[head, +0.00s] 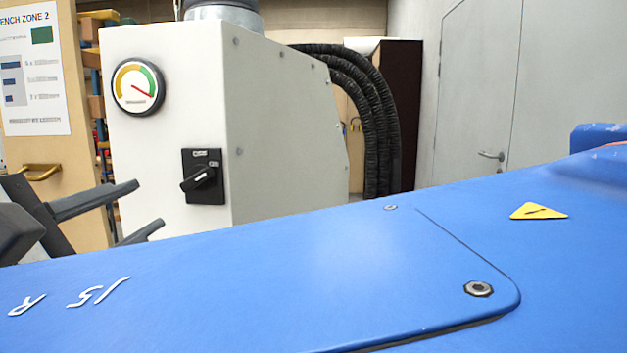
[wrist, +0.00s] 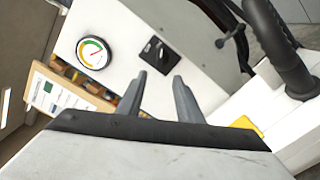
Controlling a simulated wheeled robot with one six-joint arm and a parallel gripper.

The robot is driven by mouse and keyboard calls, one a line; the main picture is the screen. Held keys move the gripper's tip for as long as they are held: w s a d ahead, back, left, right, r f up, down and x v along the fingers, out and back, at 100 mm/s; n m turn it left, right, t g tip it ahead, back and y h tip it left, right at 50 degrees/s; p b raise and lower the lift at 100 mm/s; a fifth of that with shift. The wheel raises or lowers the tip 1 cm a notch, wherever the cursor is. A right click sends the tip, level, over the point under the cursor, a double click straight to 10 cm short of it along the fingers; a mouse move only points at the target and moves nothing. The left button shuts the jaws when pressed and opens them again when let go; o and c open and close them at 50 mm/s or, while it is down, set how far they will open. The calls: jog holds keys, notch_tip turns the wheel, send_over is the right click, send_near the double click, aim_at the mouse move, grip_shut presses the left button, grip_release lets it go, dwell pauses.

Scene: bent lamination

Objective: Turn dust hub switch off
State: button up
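The dust hub (head: 280,130) is a white cabinet with a round gauge on its front. Its switch (head: 203,178) is a black rotary knob on a black plate, low on the front face; the knob's handle is tilted, and the plate's labels are too small to read. The switch also shows in the wrist view (wrist: 156,54), just beyond the fingertips. My gripper (wrist: 160,77) is open and empty, its two dark fingers apart and pointing toward the switch. In the head view my gripper (head: 148,208) is at the lower left, left of the switch and apart from it.
The gauge (head: 138,86) sits above and left of the switch. Black hoses (head: 372,110) arch down behind the cabinet. A wooden board with a poster (head: 32,75) stands at the left, and a grey door (head: 477,95) is at the right.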

aim_at(192, 182)
jog(key=w, duration=1.3)
jog(key=shift+w, duration=0.3)
jog(key=shift+c, duration=0.4)
grip_shut()
